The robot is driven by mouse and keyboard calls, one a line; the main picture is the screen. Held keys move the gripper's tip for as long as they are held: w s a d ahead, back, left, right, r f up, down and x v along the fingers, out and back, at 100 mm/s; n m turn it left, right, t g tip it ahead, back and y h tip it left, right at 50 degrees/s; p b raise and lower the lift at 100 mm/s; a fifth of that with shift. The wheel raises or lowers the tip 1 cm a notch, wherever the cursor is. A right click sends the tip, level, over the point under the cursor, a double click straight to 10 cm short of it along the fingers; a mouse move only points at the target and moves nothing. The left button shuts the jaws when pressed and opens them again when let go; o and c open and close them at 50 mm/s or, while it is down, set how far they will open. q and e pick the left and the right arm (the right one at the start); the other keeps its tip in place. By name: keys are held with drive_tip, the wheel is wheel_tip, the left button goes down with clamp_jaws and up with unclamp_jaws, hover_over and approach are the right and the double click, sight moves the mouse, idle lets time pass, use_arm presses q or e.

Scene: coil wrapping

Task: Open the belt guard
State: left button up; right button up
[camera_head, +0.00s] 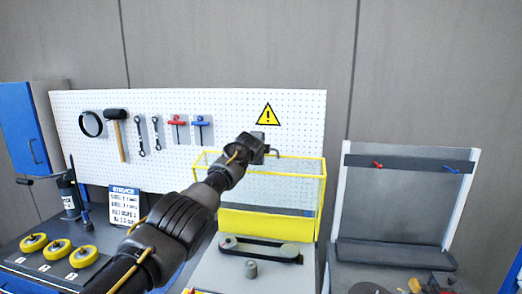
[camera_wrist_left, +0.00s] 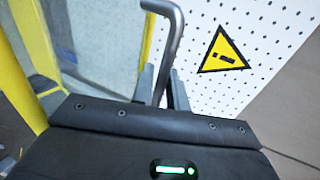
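The belt guard (camera_head: 267,224) is a yellow-framed box with clear mesh panels. It stands upright behind the black belt (camera_head: 262,247) and its pulleys, which are uncovered. Its mesh and yellow frame (camera_wrist_left: 22,70) fill the left of the left wrist view. The contact itself is partly hidden. My right gripper is not in view.
A white pegboard (camera_head: 300,125) with tools and a yellow warning sign (camera_head: 268,114) stands close behind. Yellow rollers (camera_head: 58,250) lie on the bench at left. A grey panel rack (camera_head: 405,205) stands at right, with small parts in front of it.

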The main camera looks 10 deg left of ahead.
use_arm(q)
drive_tip(key=shift+s+b, duration=0.25)
drive_tip(key=shift+b, duration=0.45)
drive_tip(key=s+b, duration=0.2)
drive_tip(key=b, duration=0.1)
drive_tip(key=shift+s+r, duration=0.1)
drive_tip(key=b+v, duration=0.4)
drive_tip(key=v, duration=0.4)
drive_tip(key=shift+r, duration=0.35)
